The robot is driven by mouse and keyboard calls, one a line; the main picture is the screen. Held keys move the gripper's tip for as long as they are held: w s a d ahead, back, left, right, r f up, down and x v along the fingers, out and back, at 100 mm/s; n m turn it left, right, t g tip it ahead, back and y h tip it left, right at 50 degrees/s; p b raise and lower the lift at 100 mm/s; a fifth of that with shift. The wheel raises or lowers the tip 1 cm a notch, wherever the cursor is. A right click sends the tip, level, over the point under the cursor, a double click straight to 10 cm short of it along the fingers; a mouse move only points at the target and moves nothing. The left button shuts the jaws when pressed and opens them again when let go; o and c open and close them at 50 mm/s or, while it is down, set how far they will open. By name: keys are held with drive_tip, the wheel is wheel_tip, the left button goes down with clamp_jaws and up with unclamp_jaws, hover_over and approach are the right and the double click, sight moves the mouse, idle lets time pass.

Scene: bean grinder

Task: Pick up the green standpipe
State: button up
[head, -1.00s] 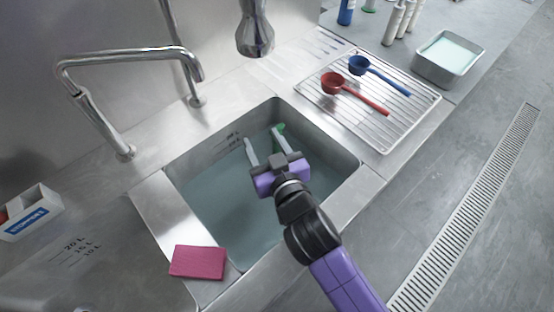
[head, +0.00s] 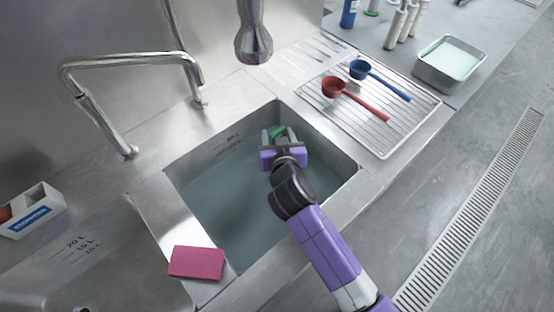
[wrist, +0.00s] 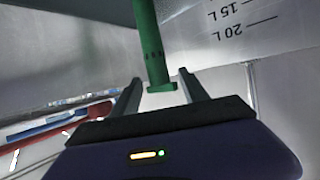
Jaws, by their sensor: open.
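The green standpipe (head: 278,131) is in the far part of the water-filled sink basin (head: 172,170), mostly hidden in the head view by my gripper. In the wrist view the standpipe (wrist: 151,45) is a green tube running from the top edge down to a small flared end with dark marks above it. My gripper (head: 278,136) is open inside the basin. In the wrist view my gripper (wrist: 161,90) has one finger on each side of the tube's flared end, with gaps showing. Whether the tube is fully between the fingertips or slightly beyond them I cannot tell.
The basin walls surround my gripper closely at the back. A tall faucet (head: 130,55) stands left and a spray head (head: 253,45) hangs above. A rack (head: 400,118) with a red scoop (head: 355,98) and blue scoop (head: 380,77) lies right. A pink sponge (head: 196,262) sits in front.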

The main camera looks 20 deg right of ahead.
drive_tip(key=shift+w+d+f, duration=0.15)
drive_tip(key=shift+w+f, duration=0.1)
drive_tip(key=shift+w, duration=0.2)
clamp_jaws()
idle(1.1)
